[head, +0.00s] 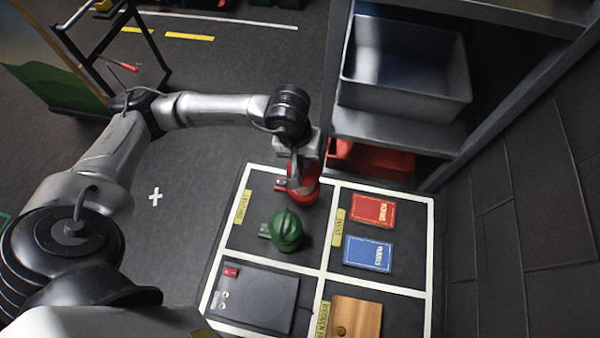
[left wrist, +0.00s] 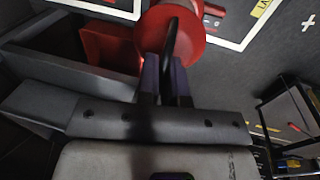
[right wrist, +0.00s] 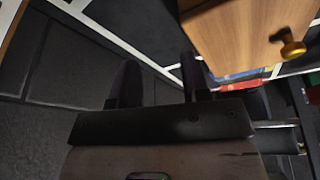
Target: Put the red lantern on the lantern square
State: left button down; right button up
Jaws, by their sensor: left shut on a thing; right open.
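The red lantern (head: 305,190) is at the far end of the upper left white-outlined square (head: 245,238), which has a yellow label (head: 242,207) on its left side. My left gripper (head: 300,170) is shut on the lantern's dark handle from above. The left wrist view shows the red lantern (left wrist: 188,28) with its handle between the fingers (left wrist: 166,75). I cannot tell whether its base touches the surface. A green lantern (head: 287,232) stands nearer in the same square. My right gripper (right wrist: 158,82) is open and empty, seen only in the right wrist view.
A red book (head: 373,210) and a blue book (head: 368,253) lie in the upper right square. A dark flat box (head: 258,298) and a wooden box (head: 357,320) occupy the near squares. A shelf with a grey bin (head: 405,90) and a red bin (head: 370,160) stands behind.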

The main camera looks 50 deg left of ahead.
pick_arm(q)
jog(key=shift+f, duration=3.8)
jog(key=c, duration=1.3)
grip_release()
jog(key=shift+f, duration=0.1)
jog(key=shift+o, duration=0.2)
jog(key=r, duration=0.4)
jog(key=a+r, duration=0.1)
jog(key=r, duration=0.3)
jog(key=s+a+r, duration=0.1)
jog(key=r, duration=0.3)
jog(key=shift+s, duration=0.1)
jog(key=shift+d, duration=0.15)
